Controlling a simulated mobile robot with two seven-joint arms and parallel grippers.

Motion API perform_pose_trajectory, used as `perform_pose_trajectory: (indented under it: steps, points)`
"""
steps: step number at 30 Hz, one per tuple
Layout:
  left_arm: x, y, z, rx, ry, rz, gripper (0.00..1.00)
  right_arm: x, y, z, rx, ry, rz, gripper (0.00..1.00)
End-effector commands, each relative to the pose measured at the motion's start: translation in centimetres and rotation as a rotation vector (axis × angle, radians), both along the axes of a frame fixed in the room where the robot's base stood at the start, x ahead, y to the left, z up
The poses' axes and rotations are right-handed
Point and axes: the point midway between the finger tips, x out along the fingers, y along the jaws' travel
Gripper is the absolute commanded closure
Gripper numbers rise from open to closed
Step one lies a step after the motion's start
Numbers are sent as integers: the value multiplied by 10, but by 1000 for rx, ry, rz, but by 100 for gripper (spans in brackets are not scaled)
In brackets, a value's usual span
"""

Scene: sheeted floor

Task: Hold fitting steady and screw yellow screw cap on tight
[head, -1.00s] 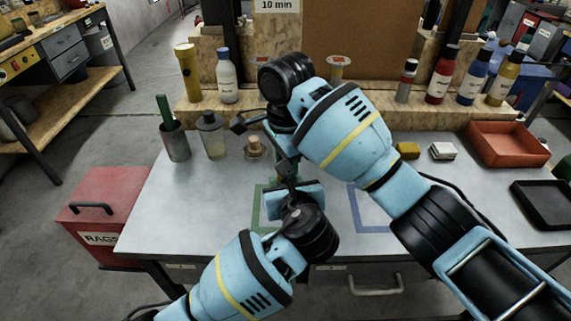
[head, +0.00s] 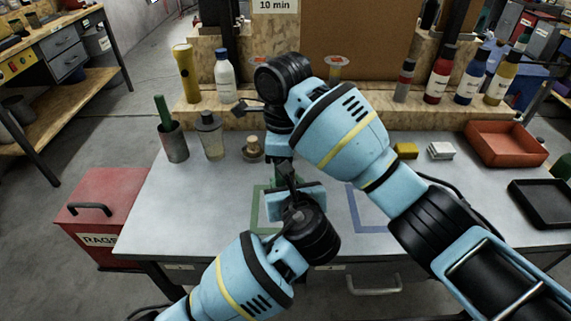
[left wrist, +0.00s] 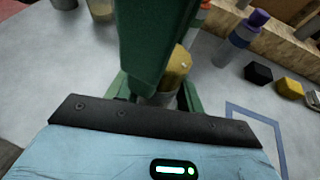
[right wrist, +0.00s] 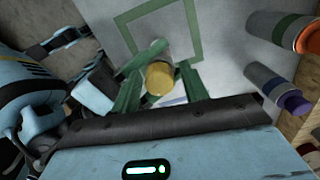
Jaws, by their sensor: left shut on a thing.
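The yellow screw cap (right wrist: 159,80) faces up between the green fingers of my right gripper (right wrist: 162,86). Small gaps show on both sides, so this gripper looks open around it. In the left wrist view the cap (left wrist: 178,66) shows at the top of the pale fitting (left wrist: 164,99); how far it is seated cannot be told. My left gripper (left wrist: 155,98) is shut on the fitting, its fingers on either side. A large green finger of my right gripper covers part of that view. In the head view my arms hide the cap and fitting.
A green outlined square (head: 257,212) and a blue one (head: 358,215) mark the table. Bottles line the back ledge. A red tray (head: 505,145) and a black tray (head: 541,204) stand at right. A metal cup (head: 173,143) stands at left. The table's left front is clear.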

Motion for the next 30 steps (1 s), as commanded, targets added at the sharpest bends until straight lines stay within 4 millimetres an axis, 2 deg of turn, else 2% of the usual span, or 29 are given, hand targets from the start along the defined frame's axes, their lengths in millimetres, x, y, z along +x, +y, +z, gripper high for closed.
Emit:
perform_pose_trajectory:
  steps: [6, 7, 16, 30]
  points:
    - [4, 4, 3, 1, -8, 10, 92, -3, 0, -2, -5, 13, 5, 44]
    - [4, 5, 3, 1, -8, 11, 92, -3, -1, -2, -6, 14, 5, 51]
    - [5, 9, 3, 1, -9, 20, 92, -3, -3, -4, -13, 17, 28, 51]
    - [5, 10, 2, 2, -7, 25, 92, -2, -5, -3, -16, 15, 545, 51]
